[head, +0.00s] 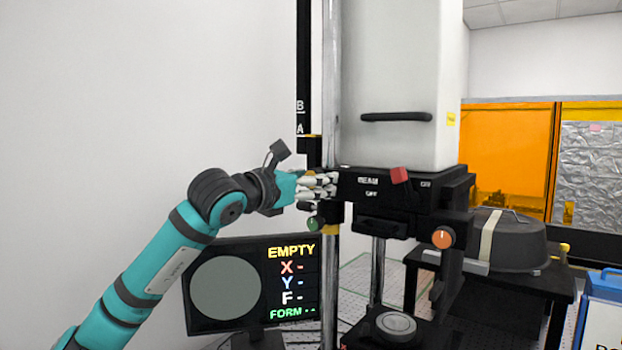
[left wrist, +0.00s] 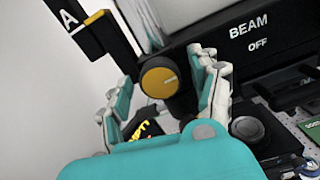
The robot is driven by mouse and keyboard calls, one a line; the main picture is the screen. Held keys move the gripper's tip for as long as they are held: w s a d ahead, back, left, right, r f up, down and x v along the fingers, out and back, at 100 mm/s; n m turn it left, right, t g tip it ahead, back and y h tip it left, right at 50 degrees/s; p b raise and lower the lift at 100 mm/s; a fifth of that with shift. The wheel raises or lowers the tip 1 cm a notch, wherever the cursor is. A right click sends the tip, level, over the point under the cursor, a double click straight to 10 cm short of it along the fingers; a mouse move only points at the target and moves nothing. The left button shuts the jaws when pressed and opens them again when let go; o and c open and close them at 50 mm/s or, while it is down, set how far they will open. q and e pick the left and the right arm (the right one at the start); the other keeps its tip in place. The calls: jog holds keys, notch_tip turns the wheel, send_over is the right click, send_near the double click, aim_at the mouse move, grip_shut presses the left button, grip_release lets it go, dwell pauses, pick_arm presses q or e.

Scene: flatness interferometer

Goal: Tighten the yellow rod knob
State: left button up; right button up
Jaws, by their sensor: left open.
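The yellow rod knob (left wrist: 160,78) shows in the left wrist view as a round yellow face with a dark rim and a short pale pointer line. It sits on a dark mount beside the metal rod. My left gripper (head: 320,187) is at the rod in the head view, left of the black BEAM housing (head: 385,188), and hides the knob there. In the left wrist view its two fingers are spread, one on each side of the knob. I cannot tell whether either finger touches it. My right gripper is not in view.
A black rail marked A and B (head: 303,70) stands just left of the rod. A green knob (head: 313,223) is below my gripper and an orange knob (head: 443,237) is to the right. A monitor (head: 250,285) reading EMPTY stands below my left arm.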

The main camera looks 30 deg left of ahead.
pick_arm(q)
jog(key=c, duration=1.2)
jog(key=n+b, duration=0.3)
jog(key=shift+d+f, duration=0.1)
jog(key=shift+f, duration=0.05)
jog(key=n+b, duration=0.2)
jog(key=n, duration=0.1)
jog(key=shift+n, duration=0.3)
jog(key=n+b, duration=0.2)
jog(key=n, duration=0.3)
jog(key=shift+b, duration=0.3)
jog(key=shift+n+b, duration=0.65)
jog(key=shift+n, duration=2.05)
